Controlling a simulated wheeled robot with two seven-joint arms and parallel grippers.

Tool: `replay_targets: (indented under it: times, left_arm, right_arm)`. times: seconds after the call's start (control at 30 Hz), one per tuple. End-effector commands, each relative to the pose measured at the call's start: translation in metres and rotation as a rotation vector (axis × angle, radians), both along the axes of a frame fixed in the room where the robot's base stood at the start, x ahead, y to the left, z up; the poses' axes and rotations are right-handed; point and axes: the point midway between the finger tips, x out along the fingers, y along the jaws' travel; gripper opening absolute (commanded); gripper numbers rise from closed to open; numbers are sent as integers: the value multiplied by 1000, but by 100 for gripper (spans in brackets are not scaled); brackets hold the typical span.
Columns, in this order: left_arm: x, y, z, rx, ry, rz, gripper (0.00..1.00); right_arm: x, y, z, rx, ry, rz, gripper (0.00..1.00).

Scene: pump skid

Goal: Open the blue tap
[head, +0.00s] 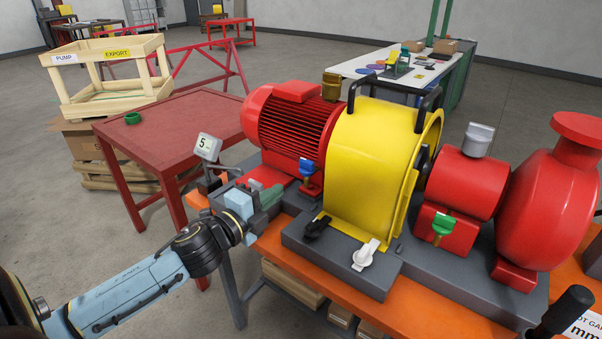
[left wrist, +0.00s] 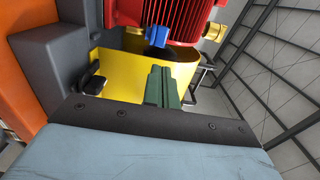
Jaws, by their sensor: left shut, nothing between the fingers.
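The blue tap (head: 306,167) sits at the foot of the red motor (head: 292,118), on its near side, just left of the yellow guard. It also shows in the left wrist view (left wrist: 157,37), beyond my fingers and under the red motor. My left gripper (head: 272,194) is shut and empty, to the left of the blue tap and a little below it in the head view, apart from it. Its green fingers (left wrist: 162,87) lie together in the left wrist view, pointing towards the tap. My right gripper is not in view.
The yellow guard (head: 370,150) stands right of the motor. A red table (head: 165,122) stands behind left, with a sign marked 5 (head: 208,147) near my arm.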

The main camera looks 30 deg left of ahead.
Motion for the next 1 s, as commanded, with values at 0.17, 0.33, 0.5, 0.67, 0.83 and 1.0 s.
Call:
replay_targets:
  times: [0.17,0.33,0.5,0.67,0.83,1.0]
  left_arm:
    - [28,-1,2,2,-3,2,0]
    - [53,-4,1,2,-3,2,0]
    - [77,-5,1,1,-2,2,0]
    - [92,-7,1,0,-1,1,0]
    - [99,-8,0,1,0,0,0]
    - [100,-8,0,1,0,1,0]
  right_arm:
    - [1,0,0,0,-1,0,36]
    - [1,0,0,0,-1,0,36]
    - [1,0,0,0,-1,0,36]
    - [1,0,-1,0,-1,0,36]
    - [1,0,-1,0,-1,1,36]
    - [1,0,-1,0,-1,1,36]
